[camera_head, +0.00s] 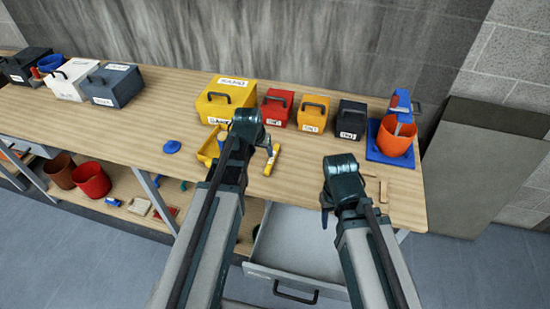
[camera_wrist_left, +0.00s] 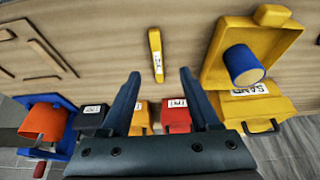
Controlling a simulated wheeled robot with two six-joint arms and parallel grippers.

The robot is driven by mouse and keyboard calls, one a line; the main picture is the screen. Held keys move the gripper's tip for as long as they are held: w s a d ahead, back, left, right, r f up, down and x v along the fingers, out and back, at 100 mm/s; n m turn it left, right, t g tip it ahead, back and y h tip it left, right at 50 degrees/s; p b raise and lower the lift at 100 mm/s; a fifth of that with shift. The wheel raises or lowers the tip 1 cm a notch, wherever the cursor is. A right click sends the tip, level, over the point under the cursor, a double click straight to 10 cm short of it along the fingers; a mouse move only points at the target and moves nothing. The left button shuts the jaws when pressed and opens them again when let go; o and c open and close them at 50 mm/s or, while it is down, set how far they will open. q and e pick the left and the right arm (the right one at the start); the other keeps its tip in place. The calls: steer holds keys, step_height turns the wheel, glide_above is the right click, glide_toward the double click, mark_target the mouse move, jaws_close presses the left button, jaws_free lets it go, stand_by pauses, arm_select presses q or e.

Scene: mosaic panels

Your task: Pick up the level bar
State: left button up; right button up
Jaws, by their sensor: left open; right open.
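The level bar (camera_head: 272,160) is a small yellow bar with a white label, lying on the wooden workbench in the head view. In the left wrist view, the level bar (camera_wrist_left: 156,55) shows ahead of and between the two fingertips, apart from them. My left gripper (camera_head: 266,144) is open and empty above the bench just left of the bar; its fingers also show in the left wrist view (camera_wrist_left: 160,73). My right gripper (camera_head: 327,212) is open over the front of the bench, right of the bar. Its fingers are hard to see.
A yellow tray (camera_head: 208,148) with a blue cylinder (camera_wrist_left: 243,65) stands beside the bar. Yellow, red, orange and black boxes line the back of the workbench (camera_head: 150,125). An orange bucket (camera_head: 393,140) stands right. A drawer (camera_head: 300,245) is open below the front edge.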

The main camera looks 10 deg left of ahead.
arm_select(q)
steer(key=b, duration=0.8)
glide_above(269, 166)
steer(key=s, duration=0.2)
steer(key=f, duration=0.8)
steer(key=shift+a, duration=0.4)
steer(key=shift+s, duration=0.1)
steer(key=b+x, duration=0.4)
steer(key=x, duration=0.1)
steer(key=shift+s+d+f+b, duration=0.15)
steer(key=shift+d+f+b, duration=0.05)
steer(key=shift+d+b, duration=0.1)
steer(key=shift+r, duration=0.1)
jaws_close()
